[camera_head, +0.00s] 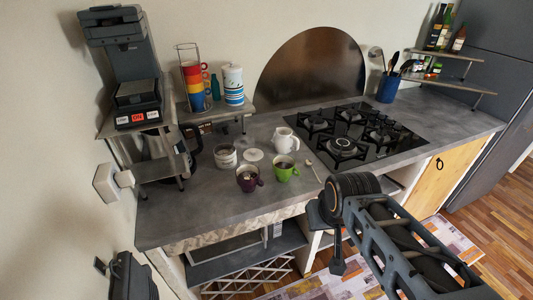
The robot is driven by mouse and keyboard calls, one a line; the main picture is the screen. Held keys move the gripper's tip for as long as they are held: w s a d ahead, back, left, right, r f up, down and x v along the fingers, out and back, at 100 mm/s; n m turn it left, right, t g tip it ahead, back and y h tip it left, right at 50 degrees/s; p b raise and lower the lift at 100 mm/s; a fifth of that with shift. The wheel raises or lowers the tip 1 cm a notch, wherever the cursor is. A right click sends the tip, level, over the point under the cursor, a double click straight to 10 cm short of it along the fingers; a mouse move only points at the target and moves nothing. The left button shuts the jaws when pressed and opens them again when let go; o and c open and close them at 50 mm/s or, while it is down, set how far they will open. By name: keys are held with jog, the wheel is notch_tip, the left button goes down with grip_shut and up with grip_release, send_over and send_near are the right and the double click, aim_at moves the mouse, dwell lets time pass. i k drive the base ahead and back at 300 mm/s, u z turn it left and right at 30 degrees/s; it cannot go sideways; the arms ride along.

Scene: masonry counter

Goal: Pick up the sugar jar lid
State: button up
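A round white lid (253,155), likely the sugar jar lid, lies flat on the grey counter (200,212). It is just right of an open, light-coloured jar (225,157) with a dark band, likely the sugar jar. My gripper (337,262) hangs past the counter's front edge, to the right of and nearer than the lid, well apart from it. The dark end of my arm partly hides it, and I cannot tell whether its fingers are open or shut. I see nothing held in it.
A dark mug (248,181) and a green mug (281,172) stand in front of the lid. A white pitcher (285,140) stands behind right, and a spoon (313,172) lies right. The black hob (367,137) is farther right. The front left counter is clear.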

aim_at(260, 154)
jog(key=z, duration=0.05)
jog(key=i, duration=0.85)
jog(key=u, duration=0.6)
